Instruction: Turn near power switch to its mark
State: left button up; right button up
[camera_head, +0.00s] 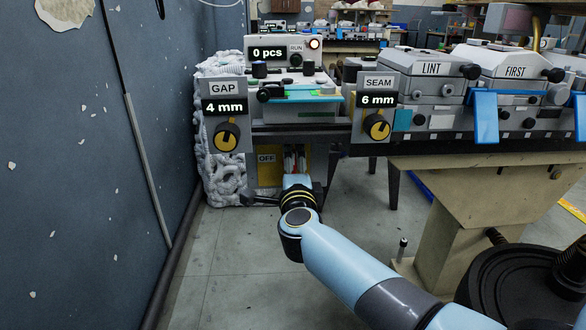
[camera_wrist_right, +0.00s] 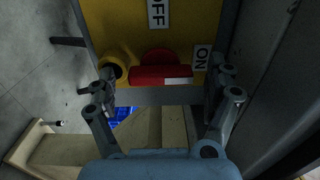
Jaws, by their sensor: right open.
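The power switch is a red handle (camera_wrist_right: 150,76) with a white end, on a yellow plate (camera_wrist_right: 105,22). The handle lies level in the right wrist view, its white end to the right, just below the ON label (camera_wrist_right: 200,57). The OFF label (camera_wrist_right: 158,12) is above it. In the head view the plate (camera_head: 266,175) sits under the machine bench, partly hidden by my right gripper (camera_head: 294,162). My right gripper (camera_wrist_right: 162,80) is open, one finger on each side of the handle, with gaps visible. My left gripper is not in view.
The counter box (camera_head: 280,54) reads 0 pcs, with a lit lamp. A blue wall (camera_head: 75,150) stands left; open floor (camera_head: 230,270) lies in front.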

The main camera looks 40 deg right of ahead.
jog(key=shift+c, duration=0.4)
jog(key=c, duration=1.1)
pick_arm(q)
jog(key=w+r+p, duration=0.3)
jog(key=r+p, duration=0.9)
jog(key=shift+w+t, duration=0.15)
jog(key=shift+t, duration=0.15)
pick_arm(e)
jog(key=shift+n, duration=9)
jog(key=shift+f, duration=0.1)
jog(key=o, duration=1.2)
